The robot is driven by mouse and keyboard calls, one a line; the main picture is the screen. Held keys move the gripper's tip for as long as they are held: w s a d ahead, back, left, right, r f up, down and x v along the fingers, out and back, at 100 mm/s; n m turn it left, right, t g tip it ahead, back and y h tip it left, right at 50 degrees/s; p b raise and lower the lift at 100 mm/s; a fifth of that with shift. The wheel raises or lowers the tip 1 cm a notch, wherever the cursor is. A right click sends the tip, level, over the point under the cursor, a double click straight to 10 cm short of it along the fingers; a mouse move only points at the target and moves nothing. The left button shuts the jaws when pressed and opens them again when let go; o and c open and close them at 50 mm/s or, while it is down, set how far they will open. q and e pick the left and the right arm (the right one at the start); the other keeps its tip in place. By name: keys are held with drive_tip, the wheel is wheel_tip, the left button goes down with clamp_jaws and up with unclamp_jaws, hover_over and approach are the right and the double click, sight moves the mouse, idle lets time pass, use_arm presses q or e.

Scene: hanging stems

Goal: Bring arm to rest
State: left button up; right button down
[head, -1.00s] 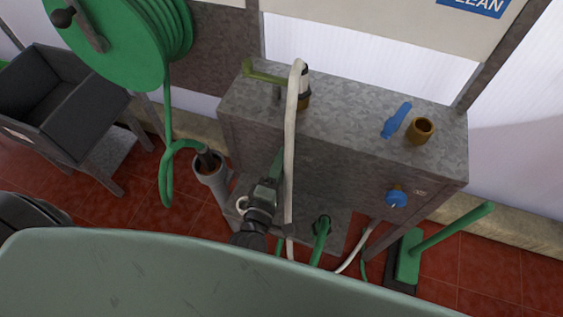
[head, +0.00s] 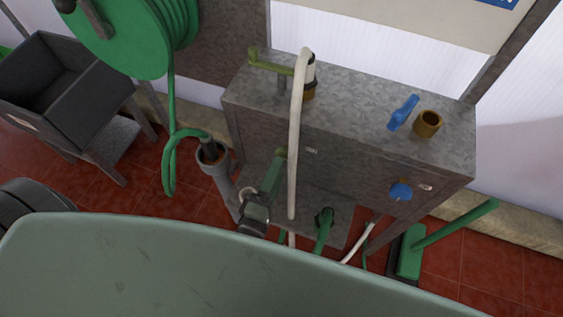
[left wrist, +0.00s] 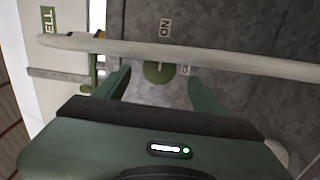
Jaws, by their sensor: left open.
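My left gripper (head: 279,156) is in front of the grey metal cabinet, left of the white hose (head: 297,140) that hangs over the cabinet's top edge. In the left wrist view the gripper (left wrist: 160,88) has its two green fingers spread apart, with nothing held between them. The white hose (left wrist: 200,57) crosses that view just past the fingertips; whether it touches them I cannot tell. A round green knob (left wrist: 155,73) by an "ON" label shows on the cabinet face beyond. My right gripper is in neither view.
The cabinet (head: 350,155) carries a blue lever (head: 403,112), a brass fitting (head: 428,123) and a blue knob (head: 400,191). A grey pipe holder (head: 214,170) stands left of my gripper. A green hose reel (head: 120,40) and a dark sink (head: 65,85) are farther left; a green broom (head: 412,250) is at right.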

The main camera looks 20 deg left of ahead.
use_arm(q)
drive_tip(key=shift+s, duration=0.6)
